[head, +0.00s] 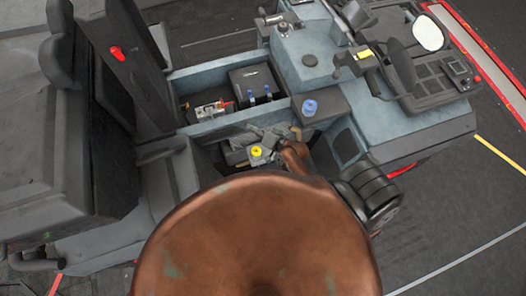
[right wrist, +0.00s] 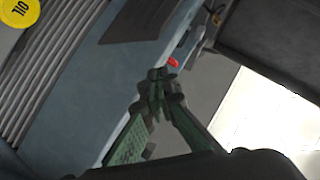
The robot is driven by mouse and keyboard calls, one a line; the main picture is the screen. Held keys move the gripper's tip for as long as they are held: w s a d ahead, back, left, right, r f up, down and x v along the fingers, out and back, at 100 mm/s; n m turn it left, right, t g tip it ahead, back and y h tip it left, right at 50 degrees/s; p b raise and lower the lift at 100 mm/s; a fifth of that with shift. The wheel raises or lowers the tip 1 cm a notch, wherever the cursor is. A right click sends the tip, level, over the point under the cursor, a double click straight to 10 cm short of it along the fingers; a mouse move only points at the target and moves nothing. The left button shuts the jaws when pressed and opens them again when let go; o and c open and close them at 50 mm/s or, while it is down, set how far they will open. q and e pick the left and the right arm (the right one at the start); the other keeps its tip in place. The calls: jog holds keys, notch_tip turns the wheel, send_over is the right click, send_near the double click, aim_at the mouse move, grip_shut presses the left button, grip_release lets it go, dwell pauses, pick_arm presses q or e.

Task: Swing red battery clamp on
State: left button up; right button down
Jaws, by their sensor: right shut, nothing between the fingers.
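The right gripper (right wrist: 158,74) is shut and empty in the right wrist view, its green fingers meeting at the tips. A small red part (right wrist: 172,62), which may be the red battery clamp, shows just beyond the fingertips; I cannot tell whether they touch. In the head view, a small red piece (head: 228,103) lies at the right end of a pale metal part in a blue-grey bay. The right gripper there is small and partly hidden among grey parts below the bay. My left gripper is out of view.
A yellow cap (head: 256,151) sits below the bay, also at the wrist view's top left (right wrist: 18,11). A black box (head: 257,82) stands in the bay's right part. A blue cap (head: 310,107) is to the right. A raised dark panel (head: 125,75) stands left.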

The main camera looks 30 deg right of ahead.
pick_arm(q)
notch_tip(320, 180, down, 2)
jog(key=shift+b, duration=0.95)
pick_arm(e)
jog(key=s+f+g, duration=0.1)
jog(key=s+f, duration=0.1)
jog(key=f, duration=0.3)
jog(key=s+d+f+n+g, duration=0.1)
jog(key=s+f, duration=0.1)
jog(key=f, duration=0.3)
jog(key=s+f+g+h, duration=0.1)
jog(key=s+f, duration=0.1)
jog(key=f, duration=0.4)
jog(key=shift+s+d+n, duration=0.3)
jog(key=shift+n, duration=0.1)
